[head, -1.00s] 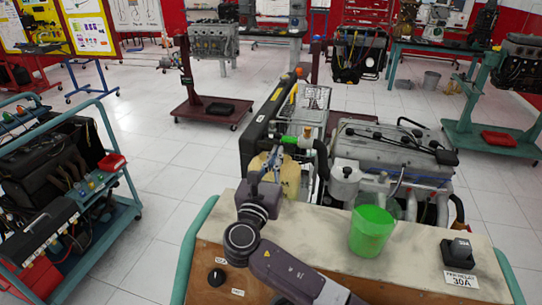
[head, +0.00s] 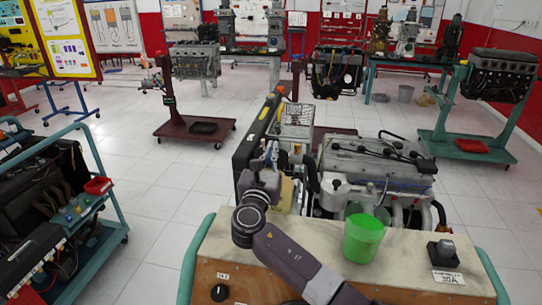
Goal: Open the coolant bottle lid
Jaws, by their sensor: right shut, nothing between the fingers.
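The coolant bottle (head: 287,190) is a pale yellow tank on the engine trainer, beside the black radiator. My right arm reaches in from the bottom, and my right gripper (head: 268,152) is in front of the bottle's left side, with its fingers pointing up and away. The gripper is shut and empty. It hides part of the bottle, and I cannot make out the lid or tell whether the fingers touch it. My left gripper is out of view.
A green cup (head: 363,240) and a black relay (head: 441,250) stand on the wooden panel top (head: 310,236). The engine (head: 372,165) is right of the bottle, the black radiator (head: 250,140) left. A trolley (head: 100,235) stands at left, with clear floor between.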

